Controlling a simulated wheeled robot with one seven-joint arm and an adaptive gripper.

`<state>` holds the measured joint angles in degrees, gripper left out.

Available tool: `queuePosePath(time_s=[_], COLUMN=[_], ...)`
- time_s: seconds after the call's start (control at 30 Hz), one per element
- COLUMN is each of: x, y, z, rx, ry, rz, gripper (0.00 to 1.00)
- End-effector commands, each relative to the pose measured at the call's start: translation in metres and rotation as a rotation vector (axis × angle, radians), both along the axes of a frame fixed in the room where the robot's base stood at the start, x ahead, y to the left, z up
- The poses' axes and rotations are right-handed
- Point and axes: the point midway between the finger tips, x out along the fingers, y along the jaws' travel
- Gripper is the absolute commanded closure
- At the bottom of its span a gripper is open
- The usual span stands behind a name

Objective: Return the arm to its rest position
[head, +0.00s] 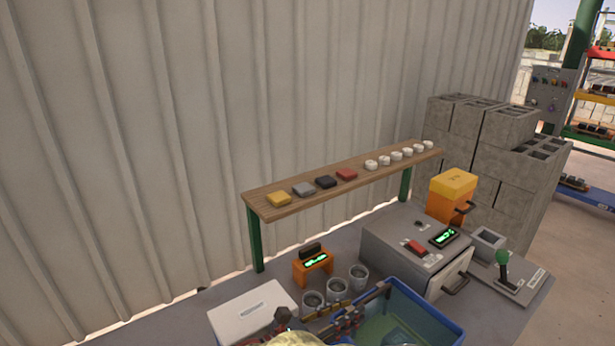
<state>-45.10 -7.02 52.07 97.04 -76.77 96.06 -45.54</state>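Part of what looks like my arm and gripper (350,314) shows at the bottom edge, dark and reddish, in front of the blue bin (447,322). Its lower part is cut off by the frame. The fingers are small and overlap the bin and cups behind, so I cannot tell whether they are open or shut. I see no block clearly held there.
A wooden shelf (262,206) on green legs holds coloured blocks and several white pieces. Below stand grey cups (337,287), a white box (253,311), an orange display (312,267), a grey press box (408,242), an orange-yellow container (450,198) and a green-knobbed lever (502,260).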

Motion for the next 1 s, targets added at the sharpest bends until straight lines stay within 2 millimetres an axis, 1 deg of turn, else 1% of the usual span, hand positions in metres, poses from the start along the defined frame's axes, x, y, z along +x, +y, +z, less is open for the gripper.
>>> queuePosePath(time_s=[0.03,0.07,0.1,0.17,0.2,0.27,0.3,0.4,0.53,0.6,0.7,0.8,0.9,1.0], x=[-0.004,-0.009,-0.018,-0.033,-0.046,-0.066,-0.079,-0.111,-0.146,-0.161,-0.176,-0.184,-0.186,-0.187], y=[-0.017,-0.029,-0.045,-0.071,-0.086,-0.104,-0.113,-0.127,-0.128,-0.124,-0.113,-0.103,-0.095,-0.09], z=[0.005,0.007,0.008,0.01,0.009,0.008,0.008,0.006,0.006,0.009,0.017,0.028,0.04,0.047], rx=[0.064,0.112,0.19,0.325,0.419,0.559,0.651,0.88,1.172,1.326,1.538,1.718,1.857,1.942], ry=[-0.016,-0.026,-0.044,-0.086,-0.118,-0.175,-0.218,-0.343,-0.537,-0.656,-0.835,-1.0,-1.128,-1.21], rz=[-0.047,-0.082,-0.138,-0.232,-0.299,-0.401,-0.466,-0.633,-0.842,-0.952,-1.099,-1.223,-1.311,-1.365], gripper=[0.71,0.71,0.71,0.71,0.71,0.71,0.71,0.71,0.71,0.71,0.71,0.71,0.71,0.71])
